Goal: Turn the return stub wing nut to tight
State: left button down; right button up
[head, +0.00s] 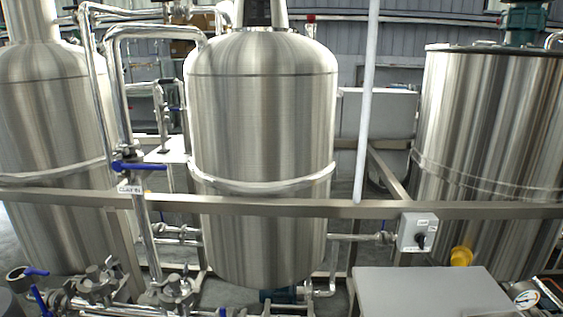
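Several steel pipe fittings with clamps sit low at the left in the head view. One clamped fitting (97,284) has knobs on top that look like wing nuts, and a second one (175,290) is to its right. An open pipe end (18,277) with a blue lever is at the far left. I cannot tell which of these is the return stub, nor whether its wing nut is tight or loose. Neither of my grippers is in view.
A steel rail (300,208) crosses in front of the tall middle tank (262,130). A vertical pipe with a blue valve handle (140,166) stands left. A switch box (417,232) is on the rail. A grey flat-topped box (430,291) and a gauge (524,294) are at lower right.

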aim_at(150, 298)
jog(key=j+u, duration=0.2)
jog(key=j, duration=0.25)
jog(key=i+j+u, duration=0.1)
jog(key=j+u, duration=0.15)
jog(key=j, duration=0.15)
jog(key=i+j+u, duration=0.2)
jog(key=j, duration=0.25)
jog(key=k, duration=0.05)
